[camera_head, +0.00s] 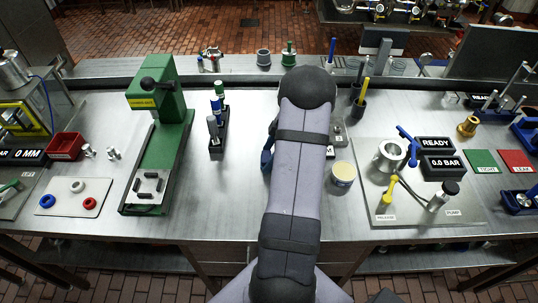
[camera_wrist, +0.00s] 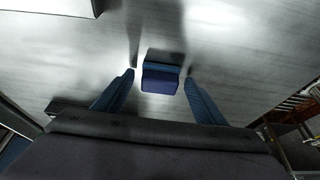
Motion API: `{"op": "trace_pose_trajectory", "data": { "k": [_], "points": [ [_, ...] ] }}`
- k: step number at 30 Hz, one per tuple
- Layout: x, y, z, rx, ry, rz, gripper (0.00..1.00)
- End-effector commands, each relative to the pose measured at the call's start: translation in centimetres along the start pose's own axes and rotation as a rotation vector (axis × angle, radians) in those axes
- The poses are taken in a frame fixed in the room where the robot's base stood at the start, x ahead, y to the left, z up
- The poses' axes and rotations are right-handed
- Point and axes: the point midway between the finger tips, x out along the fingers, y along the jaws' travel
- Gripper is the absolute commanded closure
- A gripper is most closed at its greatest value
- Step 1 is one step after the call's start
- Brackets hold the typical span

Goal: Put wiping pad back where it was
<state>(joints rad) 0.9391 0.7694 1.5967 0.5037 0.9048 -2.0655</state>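A small block, blue with a darker blue face, is in the wrist view; it looks like the wiping pad (camera_wrist: 160,79). It is on or just above the grey metal surface. My gripper (camera_wrist: 159,77) is open, with one blue finger on each side of the pad and a visible gap on both sides. I cannot tell how high the fingertips are above the surface. In the head view my arm hides the pad, and only a bit of my gripper (camera_head: 267,158) shows left of the arm.
Left of my arm are a marker holder (camera_head: 218,140) and a green press (camera_head: 160,150). Right of it are a round tin (camera_head: 343,173) and the valve panel (camera_head: 405,215) with READY and 0.0 BAR displays. The bench (camera_head: 235,200) is bare just left of my arm.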

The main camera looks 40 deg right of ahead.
Motion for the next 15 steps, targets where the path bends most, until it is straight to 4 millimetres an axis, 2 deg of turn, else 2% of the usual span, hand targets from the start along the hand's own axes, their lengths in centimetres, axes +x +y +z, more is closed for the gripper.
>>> {"op": "trace_pose_trajectory", "data": {
  "k": [11, 15],
  "points": [
    [-0.6, 0.1, -0.1, 0.0, 0.0, 0.002, 0.35],
    [-2.3, 0.1, 0.0, -0.001, 0.001, 0.005, 0.35]
  ]
}}
